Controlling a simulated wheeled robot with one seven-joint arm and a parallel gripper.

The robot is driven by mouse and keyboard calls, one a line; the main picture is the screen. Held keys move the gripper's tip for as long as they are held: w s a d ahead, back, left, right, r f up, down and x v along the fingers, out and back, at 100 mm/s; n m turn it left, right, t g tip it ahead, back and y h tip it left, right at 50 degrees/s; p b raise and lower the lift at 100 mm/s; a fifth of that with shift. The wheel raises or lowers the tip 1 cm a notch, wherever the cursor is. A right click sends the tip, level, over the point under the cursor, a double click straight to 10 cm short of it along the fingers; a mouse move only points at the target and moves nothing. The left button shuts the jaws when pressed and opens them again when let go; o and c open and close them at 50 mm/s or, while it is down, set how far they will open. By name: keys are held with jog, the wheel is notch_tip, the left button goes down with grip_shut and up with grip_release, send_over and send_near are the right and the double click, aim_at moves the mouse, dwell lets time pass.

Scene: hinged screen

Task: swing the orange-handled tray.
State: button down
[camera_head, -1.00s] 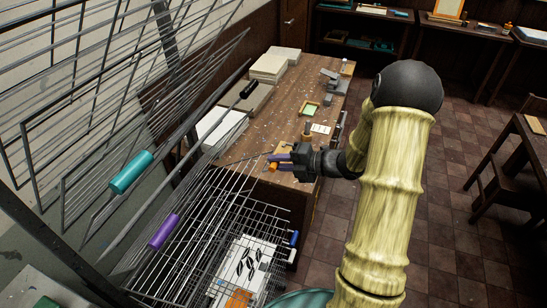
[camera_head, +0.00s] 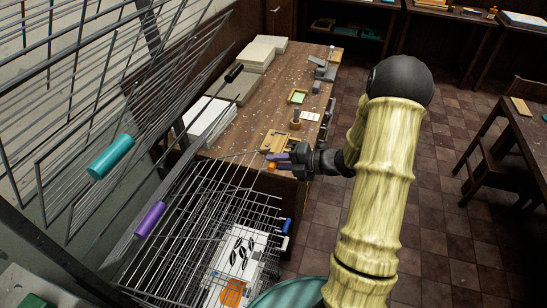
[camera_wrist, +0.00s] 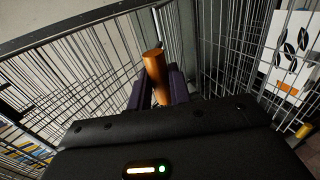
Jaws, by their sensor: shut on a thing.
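The orange handle (camera_wrist: 155,72) stands between my gripper's dark purple fingers (camera_wrist: 164,86) in the wrist view, and they are shut on it. In the head view my gripper (camera_head: 272,160) is at the bench's near edge, with a bit of the orange handle (camera_head: 271,167) showing under the fingers. The handle's wire tray (camera_head: 225,180) is a thin metal grid reaching left and down from the gripper. It overlaps other grids, so its exact outline is hard to tell.
Other wire trays fan out at left, with a teal handle (camera_head: 111,156), a purple handle (camera_head: 150,219) and a black handle (camera_head: 234,73). A blue handle (camera_head: 287,227) is on the lower right. The wooden bench (camera_head: 275,110) carries paper stacks and small items. Tiled floor is open at right.

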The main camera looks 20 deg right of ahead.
jog(key=shift+s+d+f+b, duration=0.2)
jog(key=shift+d+f+b, duration=0.1)
jog(key=shift+f, duration=0.45)
jog(key=shift+s+d+f+b, duration=0.25)
jog(key=shift+d+f, duration=0.05)
jog(key=shift+f, duration=0.5)
jog(key=shift+s+d+f+b, duration=0.2)
jog(key=shift+d+f+b, duration=0.1)
jog(key=shift+f, duration=0.45)
jog(key=c, duration=1.2)
grip_release()
jog(key=shift+r, duration=0.1)
jog(key=shift+d, duration=0.1)
jog(key=b+v, duration=0.4)
jog(key=v, duration=1.3)
jog(key=shift+s, duration=0.15)
